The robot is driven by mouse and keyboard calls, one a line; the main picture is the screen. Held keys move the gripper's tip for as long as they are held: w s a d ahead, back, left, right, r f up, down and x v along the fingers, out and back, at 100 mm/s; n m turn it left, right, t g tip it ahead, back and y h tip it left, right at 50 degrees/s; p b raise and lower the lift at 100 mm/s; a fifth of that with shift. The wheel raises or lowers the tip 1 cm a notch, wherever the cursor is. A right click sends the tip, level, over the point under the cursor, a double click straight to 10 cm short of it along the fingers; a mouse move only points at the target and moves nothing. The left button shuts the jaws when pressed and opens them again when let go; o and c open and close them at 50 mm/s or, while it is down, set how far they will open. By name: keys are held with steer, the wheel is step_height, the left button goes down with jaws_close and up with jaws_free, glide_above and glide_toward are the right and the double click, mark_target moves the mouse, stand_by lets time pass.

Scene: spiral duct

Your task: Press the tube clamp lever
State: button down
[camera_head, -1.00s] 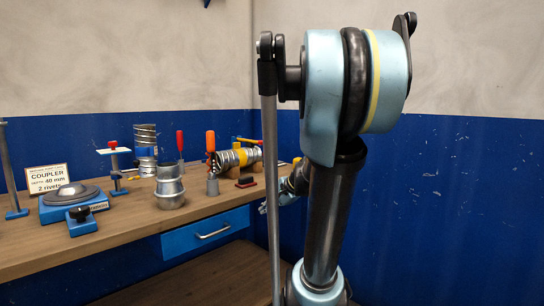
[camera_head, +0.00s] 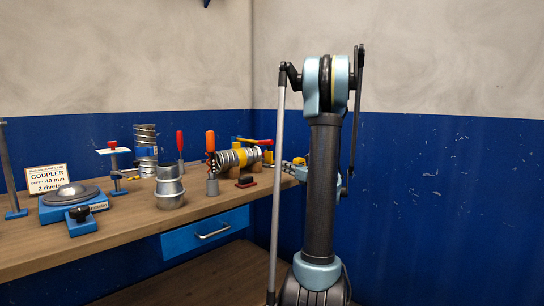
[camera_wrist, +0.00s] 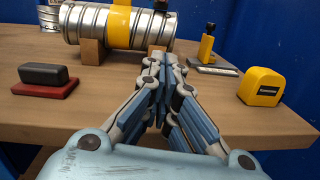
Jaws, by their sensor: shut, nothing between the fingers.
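The spiral duct tube (camera_head: 228,158) lies on its side at the back of the bench, with a yellow clamp band around it. A yellow and orange lever (camera_head: 254,141) shows just above it; whether it joins the band cannot be told. In the wrist view the silver ribbed tube (camera_wrist: 85,24) rests on wooden blocks, and the yellow clamp band (camera_wrist: 121,22) runs off the top edge; no lever shows there. My gripper (camera_wrist: 160,60) is shut and empty, its fingertips in front of the tube, just right of a wooden block. Contact cannot be told.
A black block on a red base (camera_wrist: 47,78) lies left of my gripper and a yellow tape measure (camera_wrist: 261,87) right. A small yellow-handled tool (camera_wrist: 207,48) stands behind. A metal coupler (camera_head: 169,188) and a blue-based fixture (camera_head: 72,203) stand farther left on the bench.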

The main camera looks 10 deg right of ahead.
steer(key=shift+a+r+m, duration=0.25)
steer(key=shift+a+m, duration=0.15)
steer(key=x, duration=0.9)
steer(key=shift+w+a+r, duration=0.15)
steer(key=shift+a, duration=0.1)
steer(key=shift+w+d+r, duration=0.1)
steer(key=shift+w+r, duration=0.1)
steer(key=shift+r, duration=0.45)
steer(key=shift+w+a+r, duration=0.1)
steer(key=shift+w+r, duration=0.1)
steer(key=shift+r, duration=0.45)
steer(key=shift+w+d+r, duration=0.1)
steer(key=shift+w+r, duration=0.1)
steer(key=shift+r, duration=0.45)
